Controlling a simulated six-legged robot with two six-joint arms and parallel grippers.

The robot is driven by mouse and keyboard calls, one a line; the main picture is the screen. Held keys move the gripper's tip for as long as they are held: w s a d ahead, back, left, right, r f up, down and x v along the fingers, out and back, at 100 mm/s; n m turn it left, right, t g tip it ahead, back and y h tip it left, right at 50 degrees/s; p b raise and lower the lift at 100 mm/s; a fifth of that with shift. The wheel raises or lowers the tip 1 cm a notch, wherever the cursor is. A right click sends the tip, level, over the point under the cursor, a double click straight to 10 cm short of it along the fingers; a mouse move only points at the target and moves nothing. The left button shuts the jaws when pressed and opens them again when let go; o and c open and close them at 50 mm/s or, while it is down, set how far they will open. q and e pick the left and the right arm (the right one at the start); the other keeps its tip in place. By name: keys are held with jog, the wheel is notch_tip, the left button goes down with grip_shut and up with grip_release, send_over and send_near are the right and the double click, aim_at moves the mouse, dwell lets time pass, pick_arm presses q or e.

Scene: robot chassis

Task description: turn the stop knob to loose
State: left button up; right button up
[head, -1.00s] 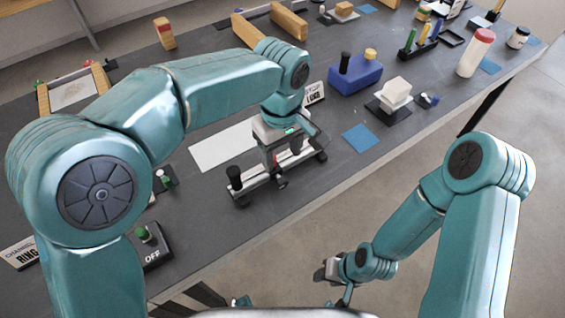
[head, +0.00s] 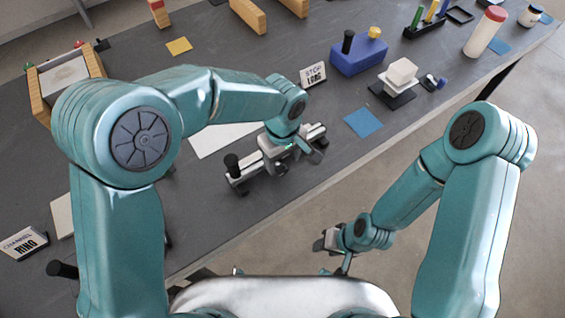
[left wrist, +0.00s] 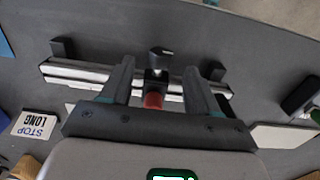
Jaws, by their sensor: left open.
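The stop fixture is a pale metal rail (head: 243,177) on the dark bench, and it also fills the middle of the left wrist view (left wrist: 80,72). A small dark knob (left wrist: 160,58) sits at mid-rail, with a red part (left wrist: 153,100) just below it in that view. My left gripper (left wrist: 158,66) is open over the rail, with one finger on each side of the knob; contact cannot be told. In the head view my left gripper (head: 290,152) hides the knob. My right gripper (head: 328,241) hangs over the floor off the bench, its jaws unclear.
A STOP LONG sign (head: 313,75) stands behind the rail. A black-topped post (head: 232,163) rises at the rail's left end. A blue pad (head: 363,123), a white block (head: 402,72) and a blue holder (head: 358,56) lie to the right. A CHANNEL RING sign (head: 22,243) stands at far left.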

aim_at(282, 168)
pick_arm(q)
notch_tip(282, 168, down, 3)
jog(key=shift+s+f, duration=0.1)
jog(key=shift+f, duration=0.35)
jog(key=shift+r, duration=0.1)
